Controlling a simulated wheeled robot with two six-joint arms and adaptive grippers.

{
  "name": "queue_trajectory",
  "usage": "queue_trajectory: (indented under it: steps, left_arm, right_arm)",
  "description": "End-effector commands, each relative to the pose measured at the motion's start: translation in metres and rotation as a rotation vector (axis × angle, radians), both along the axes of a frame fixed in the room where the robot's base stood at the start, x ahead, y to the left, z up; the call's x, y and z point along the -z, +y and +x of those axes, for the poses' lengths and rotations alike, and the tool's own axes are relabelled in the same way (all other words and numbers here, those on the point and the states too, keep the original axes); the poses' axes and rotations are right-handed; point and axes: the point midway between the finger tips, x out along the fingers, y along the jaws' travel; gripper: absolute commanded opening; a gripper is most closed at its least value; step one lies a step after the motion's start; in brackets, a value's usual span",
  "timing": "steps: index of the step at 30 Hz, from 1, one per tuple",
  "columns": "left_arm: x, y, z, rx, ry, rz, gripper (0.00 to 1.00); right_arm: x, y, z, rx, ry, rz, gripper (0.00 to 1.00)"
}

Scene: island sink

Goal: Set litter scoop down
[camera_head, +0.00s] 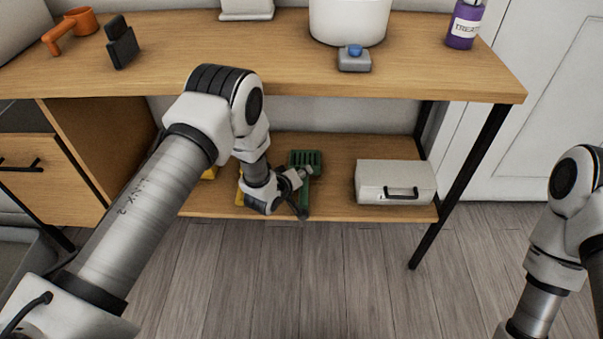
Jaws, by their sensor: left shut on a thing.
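The green litter scoop (306,158), with a slotted head, is at the lower wooden shelf (335,178), its head toward the back. My left gripper (303,191) reaches in under the tabletop and is shut on the scoop near its handle. The gripper and wrist hide part of the handle. I cannot tell whether the scoop touches the shelf. My right arm shows at the right edge, but its gripper is out of view.
A white box (395,182) with a black handle stands right of the scoop. Something yellow (209,173) is partly hidden behind my left arm. The tabletop (270,62) overhangs the shelf, with a black leg (462,185) at right. The shelf between scoop and box is clear.

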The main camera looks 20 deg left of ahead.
Motion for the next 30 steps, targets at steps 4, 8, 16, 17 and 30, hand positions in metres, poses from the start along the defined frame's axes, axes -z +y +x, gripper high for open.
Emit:
queue_trajectory:
  steps: [4, 8, 16, 17, 30]
  left_arm:
    - [0.002, 0.000, 0.000, 0.000, 0.000, 0.000, 0.40]
    - [0.002, 0.000, 0.000, 0.000, 0.000, 0.000, 0.55]
    - [0.000, 0.001, -0.003, -0.001, 0.001, 0.000, 0.55]
    - [-0.001, 0.001, -0.005, -0.001, 0.001, 0.000, 0.55]
    - [-0.047, 0.018, -0.089, -0.002, 0.001, -0.001, 0.55]
  right_arm:
    - [0.001, 0.000, 0.000, 0.000, 0.000, 0.000, 0.40]
    - [0.001, 0.000, 0.000, 0.000, 0.000, 0.000, 0.40]
    - [0.001, 0.000, 0.000, 0.000, 0.000, 0.000, 0.40]
    - [0.001, 0.000, 0.000, 0.000, 0.000, 0.000, 0.40]
    - [0.001, 0.000, 0.000, 0.000, 0.000, 0.000, 0.40]
